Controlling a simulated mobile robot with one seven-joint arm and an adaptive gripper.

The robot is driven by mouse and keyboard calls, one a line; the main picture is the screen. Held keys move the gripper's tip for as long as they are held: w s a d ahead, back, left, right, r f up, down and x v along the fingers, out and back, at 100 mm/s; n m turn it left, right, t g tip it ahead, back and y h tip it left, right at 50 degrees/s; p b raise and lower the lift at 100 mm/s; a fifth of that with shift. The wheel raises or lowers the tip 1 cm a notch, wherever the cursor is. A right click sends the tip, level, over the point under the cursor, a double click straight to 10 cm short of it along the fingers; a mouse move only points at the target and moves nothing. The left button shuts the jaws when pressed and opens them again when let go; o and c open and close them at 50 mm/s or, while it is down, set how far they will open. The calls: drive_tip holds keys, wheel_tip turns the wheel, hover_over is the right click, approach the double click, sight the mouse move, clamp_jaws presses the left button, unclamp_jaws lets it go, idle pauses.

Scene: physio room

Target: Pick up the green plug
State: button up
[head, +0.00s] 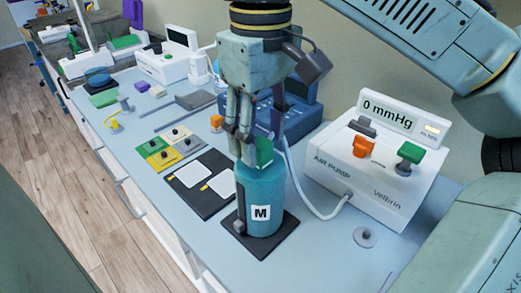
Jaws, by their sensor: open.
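My gripper (241,150) points down over the teal cylinder (262,205) marked "M", which stands upright on a dark square mat (283,240). Its jaws are open. A green piece (265,150) shows just right of the fingertips, at the top of the cylinder and partly hidden by the gripper. I cannot tell whether the fingers touch it. Another green plug-like piece (410,153) sits on top of the white air pump (370,185), apart from the gripper.
An orange piece (362,147) is also on the pump, and a pale hose (307,205) runs from it behind the cylinder. A black board (202,204) with white cards lies left of the cylinder. A grey disc (365,238) lies at the right front.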

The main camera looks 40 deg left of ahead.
drive_tip(key=shift+f, duration=1.35)
drive_tip(key=shift+c, duration=0.4)
drive_tip(key=c, duration=0.9)
drive_tip(key=shift+r, duration=0.1)
drive_tip(key=shift+c, duration=0.2)
